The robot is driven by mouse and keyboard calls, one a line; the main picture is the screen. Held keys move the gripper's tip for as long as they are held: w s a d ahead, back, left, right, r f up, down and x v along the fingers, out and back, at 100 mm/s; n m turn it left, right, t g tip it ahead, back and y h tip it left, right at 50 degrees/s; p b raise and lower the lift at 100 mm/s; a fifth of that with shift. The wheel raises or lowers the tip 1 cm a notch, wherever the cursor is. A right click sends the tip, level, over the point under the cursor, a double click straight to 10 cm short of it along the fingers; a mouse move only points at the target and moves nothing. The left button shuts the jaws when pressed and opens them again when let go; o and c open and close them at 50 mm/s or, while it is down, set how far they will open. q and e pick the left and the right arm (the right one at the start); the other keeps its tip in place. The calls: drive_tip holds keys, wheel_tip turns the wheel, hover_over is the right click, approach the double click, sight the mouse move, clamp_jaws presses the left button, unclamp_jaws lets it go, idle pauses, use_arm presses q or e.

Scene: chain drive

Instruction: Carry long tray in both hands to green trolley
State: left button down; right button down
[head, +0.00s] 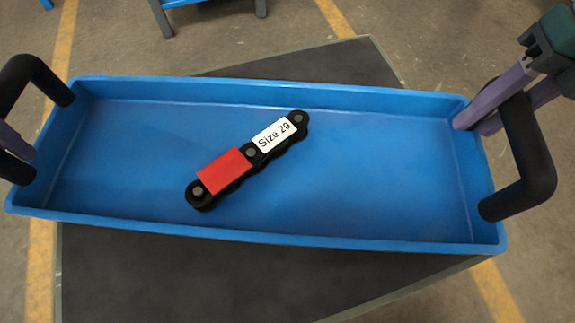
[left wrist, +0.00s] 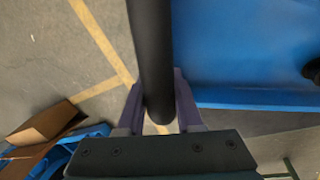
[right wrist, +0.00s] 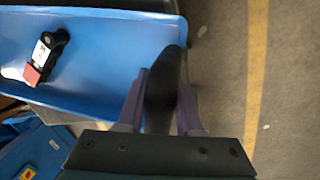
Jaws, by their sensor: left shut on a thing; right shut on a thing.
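The long blue tray (head: 370,170) spans the head view with a black handle at each end. A black chain piece (head: 250,153) with a red patch and a white "Size 20" label lies inside it. My right gripper (head: 487,122) is shut on the right handle (head: 530,150); in the right wrist view its fingers (right wrist: 160,105) flank the black bar. My left gripper (left wrist: 155,105) is shut on the left handle (left wrist: 152,50), and only a bit of it shows at the head view's left edge. No green trolley can be made out.
A dark grey top (head: 200,280) with a pale edge lies beneath the tray; I cannot tell whether they touch. Blue furniture with grey legs (head: 163,18) stands at the back. An open brown box (left wrist: 40,135) shows in the left wrist view. Yellow lines cross the concrete floor.

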use_arm(q)
drive_tip(key=shift+a+f, duration=0.15)
drive_tip(key=shift+f, duration=0.25)
use_arm(e)
drive_tip(key=shift+w+d+f, duration=0.1)
drive_tip(key=shift+f, duration=0.3)
use_arm(q)
drive_tip(key=c, duration=1)
unclamp_jaws()
drive_tip(key=shift+f+b, duration=0.2)
drive_tip(key=shift+b, duration=0.2)
use_arm(e)
drive_tip(key=c, duration=1)
unclamp_jaws()
drive_tip(key=shift+f, duration=0.2)
use_arm(q)
drive_tip(key=shift+o, duration=0.7)
drive_tip(key=shift+r, duration=0.15)
use_arm(e)
drive_tip(key=shift+o, duration=0.7)
drive_tip(key=shift+r, duration=0.15)
use_arm(q)
drive_tip(key=o, duration=0.3)
use_arm(e)
drive_tip(key=shift+o, duration=1.4)
